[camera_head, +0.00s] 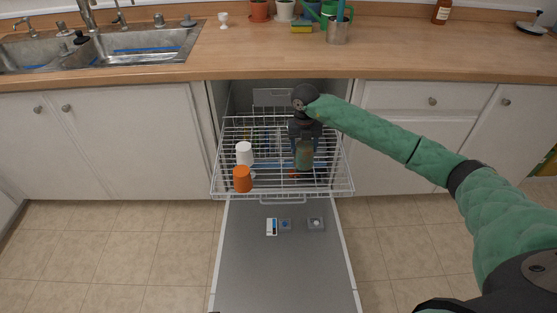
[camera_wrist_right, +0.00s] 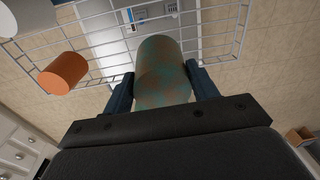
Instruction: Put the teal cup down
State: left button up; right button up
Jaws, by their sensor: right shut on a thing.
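The teal cup (camera_head: 304,158), mottled teal and brown, is in my right gripper (camera_head: 304,134), above or in the right part of the pulled-out dishwasher rack (camera_head: 333,191). The right wrist view shows the cup (camera_wrist_right: 163,62) between the two dark fingers of the gripper (camera_wrist_right: 161,84), which are shut on its sides. I cannot tell whether the cup's lower end touches the rack wires. My left gripper is not in view.
An orange cup (camera_head: 242,180) and a white cup (camera_head: 244,153) stand in the rack's left part. The open dishwasher door (camera_head: 285,265) lies below. Counter (camera_head: 400,50) and cabinets flank the opening. Rack space between the orange cup and teal cup looks free.

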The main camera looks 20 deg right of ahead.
jog(key=shift+w+a+f+p, duration=0.4)
jog(key=shift+w+a+f, duration=0.6)
jog(key=shift+a+f, duration=0.5)
jog(key=shift+w+a+f+p, duration=0.4)
jog(key=shift+w+a+f, duration=0.75)
jog(key=shift+f, duration=0.55)
jog(key=shift+w+a+f+p, duration=0.4)
jog(key=shift+w+a+f, duration=0.5)
jog(key=shift+a+f, duration=0.65)
jog(key=shift+f, duration=0.3)
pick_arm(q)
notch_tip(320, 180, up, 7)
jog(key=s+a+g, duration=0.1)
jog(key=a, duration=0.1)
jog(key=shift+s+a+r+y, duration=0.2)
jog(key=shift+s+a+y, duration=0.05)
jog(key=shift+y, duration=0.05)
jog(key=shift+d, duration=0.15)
pick_arm(e)
jog(key=shift+f, duration=0.15)
jog(key=o, duration=1.1)
jog(key=shift+d, duration=0.1)
jog(key=shift+c, duration=0.2)
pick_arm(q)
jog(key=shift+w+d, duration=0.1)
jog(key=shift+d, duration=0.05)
